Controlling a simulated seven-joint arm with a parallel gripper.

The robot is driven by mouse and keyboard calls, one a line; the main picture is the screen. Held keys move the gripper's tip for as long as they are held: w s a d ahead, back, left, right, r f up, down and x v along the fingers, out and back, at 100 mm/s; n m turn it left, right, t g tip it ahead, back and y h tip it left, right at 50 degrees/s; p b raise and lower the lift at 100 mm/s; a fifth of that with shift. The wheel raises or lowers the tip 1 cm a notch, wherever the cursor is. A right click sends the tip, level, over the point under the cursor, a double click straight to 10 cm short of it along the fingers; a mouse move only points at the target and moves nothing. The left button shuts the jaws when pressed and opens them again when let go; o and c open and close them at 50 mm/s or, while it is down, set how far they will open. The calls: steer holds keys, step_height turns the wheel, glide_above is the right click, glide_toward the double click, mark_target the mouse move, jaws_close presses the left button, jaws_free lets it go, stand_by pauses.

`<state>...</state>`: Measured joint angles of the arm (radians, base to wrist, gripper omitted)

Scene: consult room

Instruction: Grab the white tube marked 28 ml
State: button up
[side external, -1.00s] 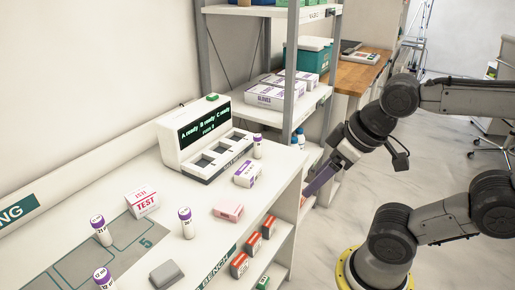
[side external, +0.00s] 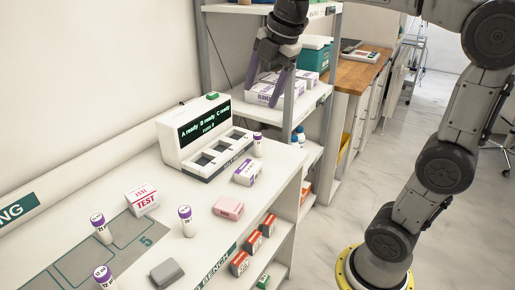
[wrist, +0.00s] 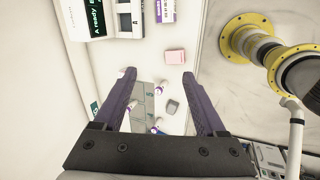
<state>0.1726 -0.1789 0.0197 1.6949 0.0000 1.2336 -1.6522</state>
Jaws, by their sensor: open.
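Several white tubes with purple caps stand upright on the white bench. One tube (side external: 186,221) is near the middle, one (side external: 102,230) is left of it, one (side external: 104,279) is nearer the front, and one (side external: 257,146) is beside the display unit. Their labels are too small to read surely, so I cannot tell which is marked 28 ml. My gripper (side external: 263,103) is open and empty, fingers down, high above the bench's back end.
The display unit (side external: 168,151) stands at the bench's back. A TEST box (side external: 142,199), a pink box (side external: 229,207), a purple-white box (side external: 247,173) and a grey block (side external: 167,273) lie around the tubes. A shelf rack (side external: 314,103) with glove boxes is beyond the bench.

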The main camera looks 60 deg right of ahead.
steer(key=w+d+f+n+g, duration=0.2)
steer(key=w+d+f+n, duration=0.1)
steer(key=w+d, duration=0.55)
steer(key=m+g, duration=0.1)
steer(key=g, duration=0.1)
glide_above(259, 134)
steer(key=shift+y, duration=0.4)
step_height(259, 134, down, 17)
steer(key=shift+d+r, duration=0.1)
step_height(259, 134, down, 7)
steer(key=shift+w+a+f, duration=0.15)
steer(key=shift+f, duration=1.4)
steer(key=shift+w+a+f, duration=0.1)
steer(key=shift+a+f, duration=0.05)
steer(key=shift+f, duration=1.35)
jaws_close()
